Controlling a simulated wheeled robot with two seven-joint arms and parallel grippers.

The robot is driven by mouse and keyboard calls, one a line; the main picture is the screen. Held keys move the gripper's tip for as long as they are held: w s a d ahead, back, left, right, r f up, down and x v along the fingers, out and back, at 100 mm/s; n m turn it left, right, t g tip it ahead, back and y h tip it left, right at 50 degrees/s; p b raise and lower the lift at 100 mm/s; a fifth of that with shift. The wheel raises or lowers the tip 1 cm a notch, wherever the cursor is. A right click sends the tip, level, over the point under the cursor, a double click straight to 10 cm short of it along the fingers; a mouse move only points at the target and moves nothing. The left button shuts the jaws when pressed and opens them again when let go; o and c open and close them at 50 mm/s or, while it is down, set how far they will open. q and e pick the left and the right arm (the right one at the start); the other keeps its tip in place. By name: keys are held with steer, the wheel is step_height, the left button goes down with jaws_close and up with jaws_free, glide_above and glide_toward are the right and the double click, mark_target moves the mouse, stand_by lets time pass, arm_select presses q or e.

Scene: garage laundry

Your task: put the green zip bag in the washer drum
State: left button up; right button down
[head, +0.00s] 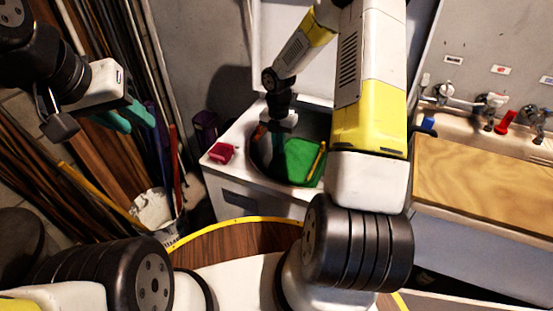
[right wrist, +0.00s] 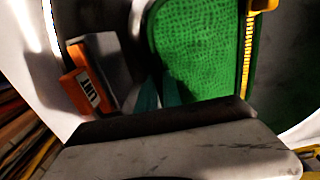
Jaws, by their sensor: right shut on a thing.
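The green zip bag (head: 302,160), with a yellow zip along one edge, is at the round opening of the white washer (head: 236,138). It fills much of the upper right wrist view (right wrist: 198,48). My right gripper (head: 277,150) points down into the opening at the bag's left edge, with its teal fingers (right wrist: 160,92) shut on the bag. Part of the bag and the fingertips are hidden. I cannot tell whether the bag touches the drum's inside. My left gripper (head: 125,118) is at the upper left, away from the washer, open and empty.
An orange and grey box (right wrist: 85,85) shows beside the bag in the right wrist view. A small red thing (head: 221,152) lies on the washer's left front corner. A sink counter with a wooden board (head: 480,185) stands to the right. Long boards and a white bucket (head: 154,210) are at left.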

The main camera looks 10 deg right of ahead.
step_height(320, 180, down, 13)
steer(key=shift+r, duration=0.1)
stand_by(0.3)
steer(key=shift+f, duration=0.6)
steer(key=c, duration=1.5)
jaws_free()
